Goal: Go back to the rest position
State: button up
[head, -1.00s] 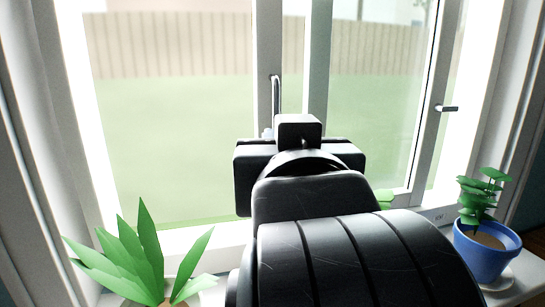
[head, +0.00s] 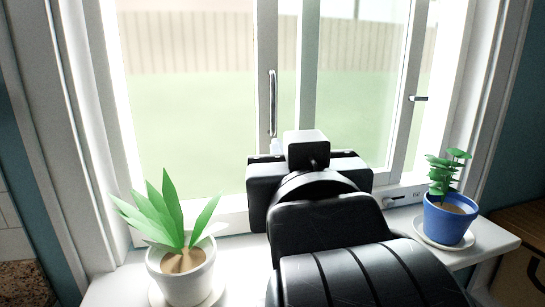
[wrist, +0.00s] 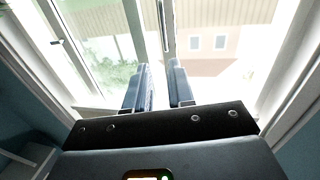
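My gripper shows in the wrist view (wrist: 160,88), with its two fingers apart and nothing between them. Beyond the fingers is the window (wrist: 105,35), with its frame and a vertical handle. In the head view my arm reaches forward over the sill toward the window (head: 190,110), and the arm hides the fingers there. The window's vertical handle (head: 272,103) stands just behind and above the arm's end. I cannot tell whether the gripper touches the window.
A white pot (head: 182,278) with a broad-leaved plant stands on the sill at the left. A blue pot (head: 448,222) with a small green plant stands on a saucer at the right. The white sill (head: 120,290) runs beneath them. A wooden cabinet (head: 518,245) is at the far right.

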jog(key=s+d+f+n+y, duration=0.1)
jog(key=s+d+f, duration=0.25)
jog(key=f, duration=0.35)
jog(key=s+d+f+n+g, duration=0.1)
jog(key=s+d+f+n, duration=0.15)
jog(key=d+f, duration=0.4)
jog(key=s+d+f+n+y, duration=0.1)
jog(key=s+d+f, duration=0.25)
jog(key=f, duration=0.55)
jog(key=s+d+f+m+h, duration=0.1)
jog(key=s+d+f+m, duration=0.1)
jog(key=s, duration=0.6)
jog(key=s+d+f+m+g+h, duration=0.1)
jog(key=s+f, duration=0.1)
jog(key=s, duration=0.7)
jog(key=s+d+f+m+g+h, duration=0.1)
jog(key=s+d+f+m, duration=0.1)
jog(key=s, duration=0.7)
jog(key=shift+s+d+f+m, duration=0.15)
jog(key=shift+d+m, duration=0.2)
